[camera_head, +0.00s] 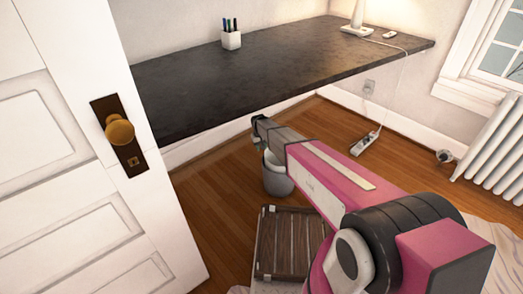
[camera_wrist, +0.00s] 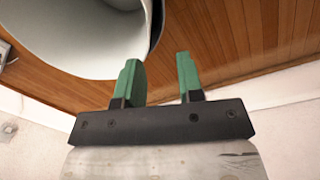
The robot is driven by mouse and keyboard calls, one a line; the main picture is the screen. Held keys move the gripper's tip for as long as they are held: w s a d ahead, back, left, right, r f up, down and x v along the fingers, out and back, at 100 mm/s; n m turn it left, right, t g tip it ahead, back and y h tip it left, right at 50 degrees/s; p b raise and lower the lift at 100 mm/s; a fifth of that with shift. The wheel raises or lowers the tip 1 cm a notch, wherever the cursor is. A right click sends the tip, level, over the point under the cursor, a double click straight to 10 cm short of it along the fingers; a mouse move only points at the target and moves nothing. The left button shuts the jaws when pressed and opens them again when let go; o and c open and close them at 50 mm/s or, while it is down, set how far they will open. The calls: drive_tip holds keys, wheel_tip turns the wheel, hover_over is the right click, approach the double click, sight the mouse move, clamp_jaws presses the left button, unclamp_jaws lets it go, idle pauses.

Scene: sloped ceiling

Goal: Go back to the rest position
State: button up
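My gripper (camera_wrist: 158,65) shows two green fingers standing apart, with nothing between them, so it is open and empty. In the head view my pink and black arm stretches forward, and its far end is just above a grey bin (camera_head: 279,184). The fingers themselves are mostly hidden by the arm there. In the wrist view the bin (camera_wrist: 60,50) fills the upper left as a large pale round opening, close to the left finger. I see no object inside the visible part of it.
A dark desktop (camera_head: 190,95) spans the back, with a pen cup (camera_head: 231,40) and a lamp base (camera_head: 357,28). A white door (camera_head: 75,180) stands at left. A slatted wooden crate (camera_head: 290,240) lies below my arm. A power strip (camera_head: 364,143) and radiator (camera_head: 497,140) are at right.

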drive_tip(key=s+d+r+m, duration=0.2)
drive_tip(key=s+d+r, duration=0.8)
drive_tip(key=s+d, duration=0.4)
drive_tip(key=s+d+r+m, duration=0.2)
drive_tip(key=s+d+r, duration=0.9)
drive_tip(key=s+d, duration=0.4)
drive_tip(key=shift+s+m+y, duration=0.4)
drive_tip(key=shift+s, duration=0.1)
